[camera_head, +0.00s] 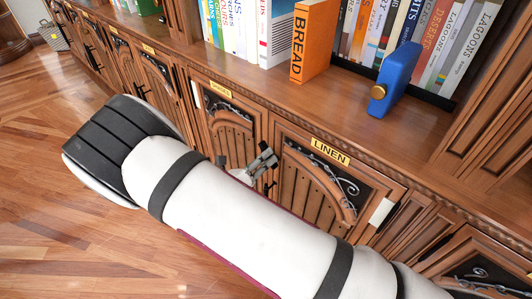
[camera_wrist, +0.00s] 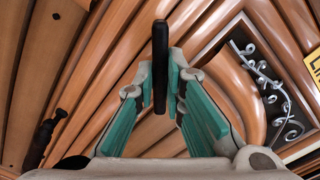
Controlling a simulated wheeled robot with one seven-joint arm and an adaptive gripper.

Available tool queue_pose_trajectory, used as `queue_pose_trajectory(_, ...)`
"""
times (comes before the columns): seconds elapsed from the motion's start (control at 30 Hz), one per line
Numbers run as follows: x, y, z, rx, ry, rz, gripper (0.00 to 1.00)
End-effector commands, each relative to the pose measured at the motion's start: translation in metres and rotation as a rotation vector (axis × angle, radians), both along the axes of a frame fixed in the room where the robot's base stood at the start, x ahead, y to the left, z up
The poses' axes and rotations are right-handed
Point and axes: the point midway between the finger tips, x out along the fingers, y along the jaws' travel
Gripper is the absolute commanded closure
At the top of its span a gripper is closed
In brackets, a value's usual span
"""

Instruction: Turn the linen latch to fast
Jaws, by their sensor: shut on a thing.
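The linen door (camera_head: 310,190) is a brown panelled cabinet door under a yellow LINEN label (camera_head: 329,151). The label's edge also shows at the right of the wrist view (camera_wrist: 314,66). In the wrist view the latch (camera_wrist: 160,45) is a dark bar standing upright in the picture. My gripper (camera_wrist: 161,75) is shut on this bar, with one teal-padded finger on each side. In the head view my gripper (camera_head: 262,160) is at the door's left edge, and it and my arm hide most of the latch there.
Another dark handle (camera_wrist: 45,138) is at the left of the wrist view. Scrolled ironwork (camera_wrist: 272,85) lies right of my gripper. Above the doors, a shelf holds books, an orange BREAD book (camera_head: 312,42) and a blue object (camera_head: 396,78). Wooden floor (camera_head: 60,200) is clear at the left.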

Motion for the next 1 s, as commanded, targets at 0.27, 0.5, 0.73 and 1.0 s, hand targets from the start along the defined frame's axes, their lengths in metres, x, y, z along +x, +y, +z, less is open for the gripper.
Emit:
queue_pose_trajectory(0.27, 0.002, 0.003, -0.003, -0.186, 0.186, 0.0, 1.0)
queue_pose_trajectory(0.5, 0.004, 0.004, -0.007, -0.346, 0.344, 0.001, 1.0)
queue_pose_trajectory(0.73, 0.005, 0.005, -0.011, -0.479, 0.477, 0.001, 1.0)
queue_pose_trajectory(1.0, 0.005, 0.006, -0.015, -0.587, 0.584, 0.002, 1.0)
